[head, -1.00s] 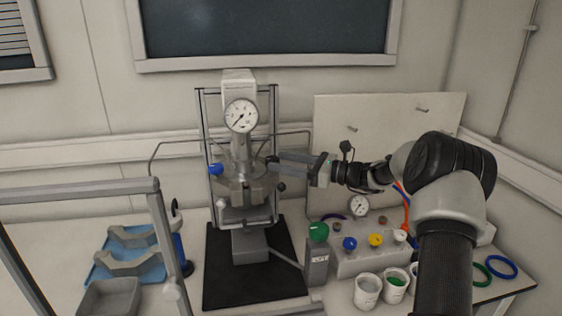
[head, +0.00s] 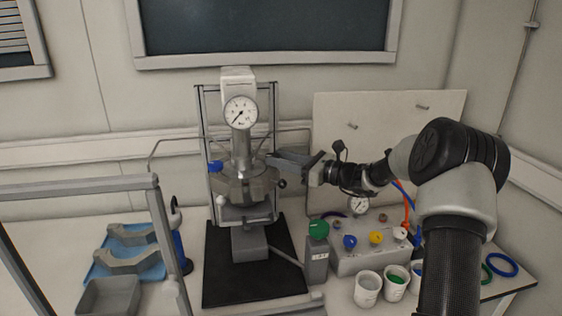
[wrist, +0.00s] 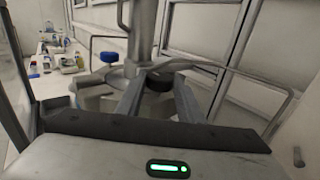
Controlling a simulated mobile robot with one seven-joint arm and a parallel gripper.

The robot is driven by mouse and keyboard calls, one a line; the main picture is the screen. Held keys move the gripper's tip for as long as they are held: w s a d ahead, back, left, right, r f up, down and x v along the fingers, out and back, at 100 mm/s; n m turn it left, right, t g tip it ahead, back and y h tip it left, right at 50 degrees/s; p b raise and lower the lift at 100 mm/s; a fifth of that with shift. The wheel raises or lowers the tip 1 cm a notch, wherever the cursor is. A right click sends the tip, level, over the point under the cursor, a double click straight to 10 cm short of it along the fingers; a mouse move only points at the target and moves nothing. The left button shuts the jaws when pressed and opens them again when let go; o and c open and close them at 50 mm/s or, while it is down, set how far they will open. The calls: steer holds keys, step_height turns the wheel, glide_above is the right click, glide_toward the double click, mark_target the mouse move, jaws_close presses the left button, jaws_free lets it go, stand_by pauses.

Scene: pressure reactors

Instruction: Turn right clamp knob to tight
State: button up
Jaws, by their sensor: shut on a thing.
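The pressure reactor (head: 240,186) stands on a black base, with a round gauge (head: 240,112) on top. The right clamp knob, a black knob, shows between my finger ends in the wrist view (wrist: 159,80). In the head view my fingers hide most of it. My gripper (head: 272,160) reaches in from the right at the reactor's collar and is shut on this knob. In the wrist view the two fingers (wrist: 157,92) lie on either side of it. The blue knob on the reactor's left side (head: 215,166) also shows in the wrist view (wrist: 109,57). I cannot read how tight either knob is.
Frame posts (head: 204,130) and a bent rod (head: 292,131) are close to my gripper. A grey control box (head: 345,262) with coloured knobs and white cups (head: 367,290) stand at the right. A blue tray (head: 100,270) lies at the left.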

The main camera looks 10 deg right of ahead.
steer(key=shift+s+a+f+m+t+h+b, duration=0.1)
steer(key=shift+s+a+m+t+h+b, duration=0.05)
steer(key=shift+m+t+h+b, duration=0.35)
steer(key=shift+s+a+f+m+t+h+b, duration=0.15)
steer(key=shift+m+t+h+b, duration=0.25)
steer(key=shift+t+h+b, duration=0.2)
steer(key=shift+a+r+m+t+h+b, duration=0.1)
steer(key=shift+r+m+t+h+b, duration=0.25)
steer(key=shift+m+t+h+b, duration=0.35)
steer(key=o, duration=1.1)
steer(key=v, duration=1.7)
steer(key=shift+s+d+r, duration=0.15)
steer(key=shift+d+r, duration=0.05)
steer(key=shift+d, duration=0.05)
